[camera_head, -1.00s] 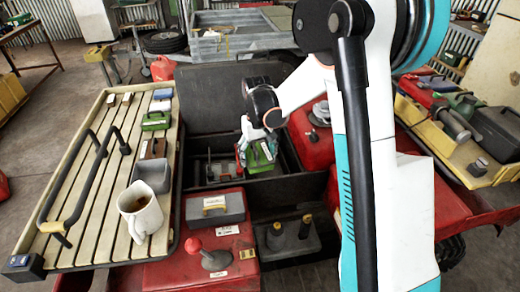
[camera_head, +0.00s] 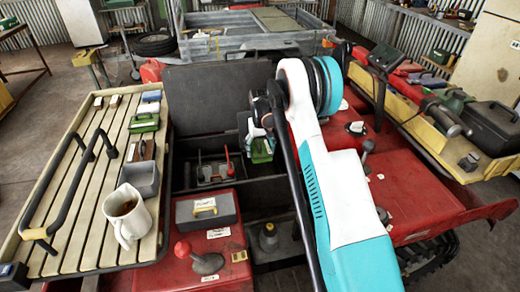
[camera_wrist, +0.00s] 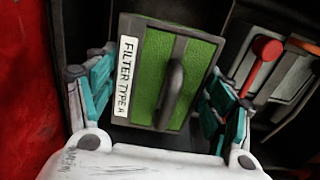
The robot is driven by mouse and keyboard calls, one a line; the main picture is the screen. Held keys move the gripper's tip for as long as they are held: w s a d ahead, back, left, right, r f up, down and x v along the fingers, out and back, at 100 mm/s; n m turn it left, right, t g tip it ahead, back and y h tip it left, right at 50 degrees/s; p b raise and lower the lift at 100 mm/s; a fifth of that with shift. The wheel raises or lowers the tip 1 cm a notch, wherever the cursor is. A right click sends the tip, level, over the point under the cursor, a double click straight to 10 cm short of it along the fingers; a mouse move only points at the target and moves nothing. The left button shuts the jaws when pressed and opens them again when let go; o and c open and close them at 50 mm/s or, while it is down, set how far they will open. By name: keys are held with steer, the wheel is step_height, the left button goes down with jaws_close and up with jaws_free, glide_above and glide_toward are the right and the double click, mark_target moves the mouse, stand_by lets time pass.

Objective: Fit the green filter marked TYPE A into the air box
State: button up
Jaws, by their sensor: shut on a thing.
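The green filter (camera_wrist: 165,75) has a dark frame, a grey handle and a white label reading FILTER TYPE A. My gripper (camera_wrist: 160,100) is shut on it, with teal finger pads at its left and right sides. In the head view the filter (camera_head: 262,150) shows over the dark open compartment right of centre, and my arm partly hides the gripper. An open grey housing (camera_head: 212,172) with upright red-tipped levers sits just left of it, probably the air box. In the wrist view a red-knobbed lever (camera_wrist: 267,48) shows to the filter's right.
A yellow tray (camera_head: 430,140) of tools is at right.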

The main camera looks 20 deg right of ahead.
steer(key=b, duration=0.2)
glide_toward(260, 175)
steer(key=shift+w+d, duration=0.25)
steer(key=shift+w, duration=0.2)
steer(key=shift+s+a, duration=0.1)
steer(key=shift+s, duration=0.25)
stand_by(0.7)
steer(key=shift+f+b, duration=0.2)
steer(key=shift+b, duration=0.15)
stand_by(0.4)
steer(key=shift+f, duration=0.35)
steer(key=shift+f+b, duration=2.05)
steer(key=shift+f, duration=0.55)
steer(key=o, duration=1.1)
steer(key=shift+o, duration=0.2)
